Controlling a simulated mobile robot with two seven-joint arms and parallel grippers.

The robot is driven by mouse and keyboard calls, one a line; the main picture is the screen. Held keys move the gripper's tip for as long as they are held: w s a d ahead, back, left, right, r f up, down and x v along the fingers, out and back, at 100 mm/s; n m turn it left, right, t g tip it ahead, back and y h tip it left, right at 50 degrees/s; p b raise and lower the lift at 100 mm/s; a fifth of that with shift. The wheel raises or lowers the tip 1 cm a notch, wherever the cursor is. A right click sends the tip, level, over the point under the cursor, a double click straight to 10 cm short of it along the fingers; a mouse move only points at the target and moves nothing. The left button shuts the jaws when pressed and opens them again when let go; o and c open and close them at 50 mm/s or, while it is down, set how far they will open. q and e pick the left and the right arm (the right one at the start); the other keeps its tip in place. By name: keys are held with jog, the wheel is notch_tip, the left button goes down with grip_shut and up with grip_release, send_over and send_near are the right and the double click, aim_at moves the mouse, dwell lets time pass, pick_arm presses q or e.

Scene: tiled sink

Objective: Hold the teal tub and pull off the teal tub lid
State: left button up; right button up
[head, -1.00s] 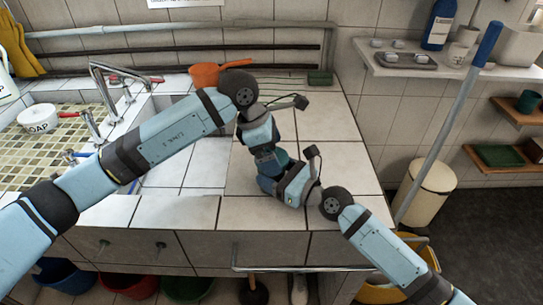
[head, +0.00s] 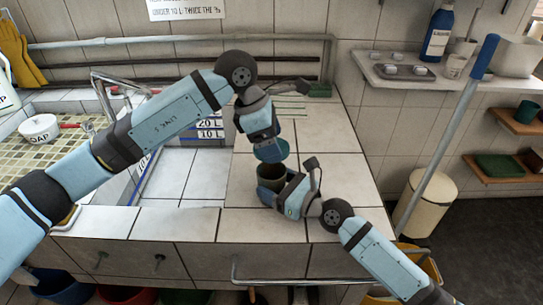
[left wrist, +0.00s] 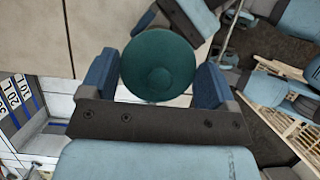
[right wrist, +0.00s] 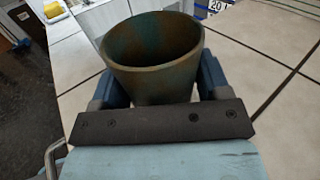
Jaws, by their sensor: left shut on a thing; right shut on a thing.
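The teal tub (head: 271,170) stands upright on the tiled counter, its top uncovered. In the right wrist view the tub (right wrist: 152,50) shows its open rim and brownish inside, with my right gripper (right wrist: 155,92) shut around its sides. The teal tub lid (left wrist: 158,65) is a round disc with a small raised centre. My left gripper (left wrist: 158,78) is shut on the lid's edges. In the head view the lid (head: 272,151) hangs just above and apart from the tub, under my left gripper (head: 268,143). My right gripper (head: 272,193) is low at the tub.
A sink basin (head: 182,172) with a volume scale lies left of the grippers. A soap pot (head: 39,128) stands on the tiled drainer at far left. Counter tiles (head: 340,150) right of the tub are clear. A blue-handled pole (head: 455,120) leans at the right.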

pick_arm(q)
jog(key=shift+r, duration=1.95)
pick_arm(e)
jog(key=o, duration=1.1)
